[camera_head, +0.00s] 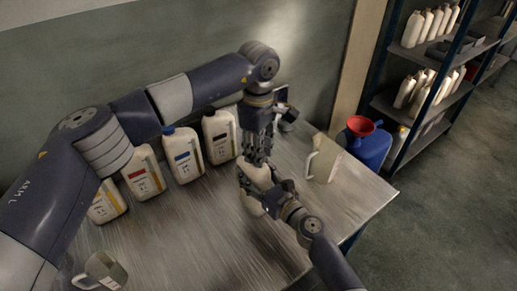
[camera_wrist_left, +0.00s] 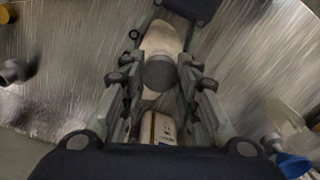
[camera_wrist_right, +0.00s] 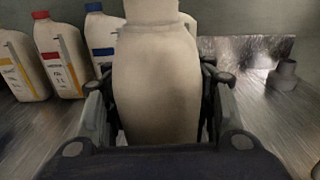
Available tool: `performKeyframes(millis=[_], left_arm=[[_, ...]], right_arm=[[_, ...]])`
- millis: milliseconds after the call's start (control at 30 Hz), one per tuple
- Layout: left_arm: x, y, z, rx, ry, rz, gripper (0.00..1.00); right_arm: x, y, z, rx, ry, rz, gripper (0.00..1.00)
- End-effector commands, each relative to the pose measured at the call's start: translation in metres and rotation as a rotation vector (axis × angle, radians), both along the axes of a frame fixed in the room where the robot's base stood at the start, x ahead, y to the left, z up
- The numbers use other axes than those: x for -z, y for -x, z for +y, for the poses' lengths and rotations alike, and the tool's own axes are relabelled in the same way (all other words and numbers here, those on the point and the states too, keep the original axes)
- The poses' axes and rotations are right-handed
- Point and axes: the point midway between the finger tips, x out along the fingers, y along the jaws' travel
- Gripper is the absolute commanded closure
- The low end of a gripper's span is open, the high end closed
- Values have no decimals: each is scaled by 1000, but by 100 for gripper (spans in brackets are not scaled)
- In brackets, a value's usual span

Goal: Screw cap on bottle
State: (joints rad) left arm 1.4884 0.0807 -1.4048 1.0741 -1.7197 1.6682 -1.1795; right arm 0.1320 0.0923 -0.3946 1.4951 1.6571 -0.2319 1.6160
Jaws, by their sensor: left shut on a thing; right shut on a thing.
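A cream bottle (camera_head: 250,177) stands on the metal table between my grippers; it also shows from above in the left wrist view (camera_wrist_left: 162,42) and fills the middle of the right wrist view (camera_wrist_right: 156,85). My right gripper (camera_head: 268,196) is shut around the bottle's body from the near right side. My left gripper (camera_head: 256,158) points down over the bottle's top and is shut on a dark round cap (camera_wrist_left: 159,73) there. The cap is mostly hidden by the fingers in the head view. I cannot tell how far it is seated on the neck.
Several labelled jugs (camera_head: 183,155) stand along the wall at the back left. A measuring jug (camera_head: 322,158) is on the right of the table (camera_head: 175,240), another (camera_head: 100,271) at the front left. A blue canister (camera_head: 371,149) with a red funnel (camera_head: 361,125) stands beyond the right edge.

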Motion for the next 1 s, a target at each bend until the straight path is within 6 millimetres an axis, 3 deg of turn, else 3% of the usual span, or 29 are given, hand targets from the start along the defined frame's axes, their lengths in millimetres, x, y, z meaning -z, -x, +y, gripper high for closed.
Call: performKeyframes(millis=[600,633,700,833,1000], left_arm=[[12,0,0,-1,-1,1,78],[12,0,0,-1,-1,1,78],[12,0,0,12,0,0,78],[11,0,0,123,0,0,78],[11,0,0,403,-1,-1,78]], right_arm=[[2,0,0,0,3,2,92],[2,0,0,0,3,2,100],[2,0,0,0,3,2,100],[2,0,0,0,3,2,100],[2,0,0,0,3,2,100]])
